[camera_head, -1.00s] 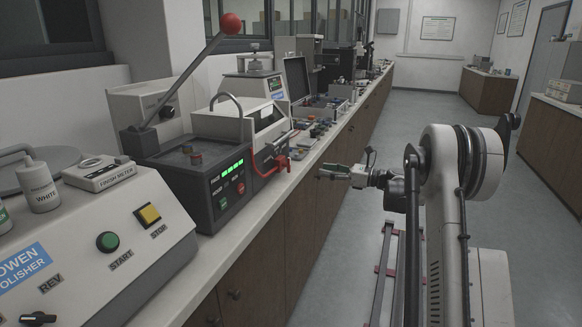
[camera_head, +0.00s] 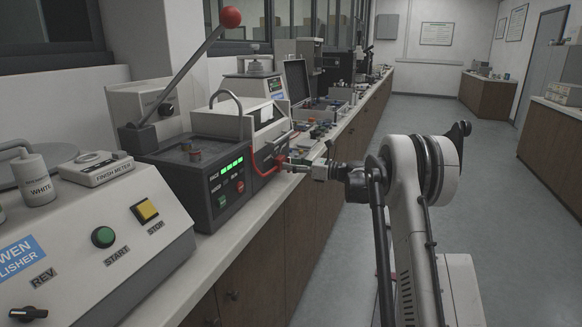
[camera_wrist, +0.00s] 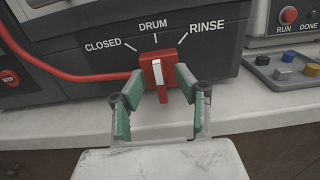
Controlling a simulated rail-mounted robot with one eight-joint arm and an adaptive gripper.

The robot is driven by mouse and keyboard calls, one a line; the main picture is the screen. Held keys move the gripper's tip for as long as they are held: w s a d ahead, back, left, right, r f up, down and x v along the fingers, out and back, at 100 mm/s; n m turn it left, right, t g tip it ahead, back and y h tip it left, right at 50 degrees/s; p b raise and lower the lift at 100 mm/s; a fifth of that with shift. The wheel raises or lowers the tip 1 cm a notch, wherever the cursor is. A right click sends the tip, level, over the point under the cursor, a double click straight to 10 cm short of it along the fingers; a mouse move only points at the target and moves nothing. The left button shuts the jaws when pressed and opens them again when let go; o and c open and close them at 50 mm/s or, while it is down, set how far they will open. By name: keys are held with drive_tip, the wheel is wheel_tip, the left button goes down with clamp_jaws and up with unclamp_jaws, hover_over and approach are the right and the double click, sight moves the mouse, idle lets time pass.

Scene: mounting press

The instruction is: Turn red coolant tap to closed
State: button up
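The red coolant tap (camera_wrist: 158,70) is on the dark front panel in the wrist view, under the labels CLOSED, DRUM and RINSE. A white stripe runs along its handle, roughly in line with DRUM. My gripper (camera_wrist: 162,84) faces the tap, with one green-padded finger on each side of the handle. The fingers are spread, and small gaps seem to remain; I cannot tell whether either touches. In the head view my gripper (camera_head: 290,163) is at the right side of the dark press, and the tap there is mostly hidden.
A red hose (camera_wrist: 60,70) curves along the panel to the left of the tap. The dark press (camera_head: 190,170) stands on the pale worktop (camera_wrist: 250,112). A tray with coloured blocks (camera_wrist: 285,70) lies to the right. The polisher (camera_head: 100,235) is nearer, with open floor right of the bench.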

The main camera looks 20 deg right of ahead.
drive_tip(key=shift+w, duration=0.1)
clamp_jaws()
idle(0.4)
drive_tip(key=n, duration=0.4)
drive_tip(key=shift+a+n+p, duration=0.15)
drive_tip(key=shift+n+p, duration=0.15)
drive_tip(key=n, duration=0.4)
drive_tip(key=shift+s+f, duration=0.1)
drive_tip(key=shift+s, duration=0.1)
idle(0.4)
unclamp_jaws()
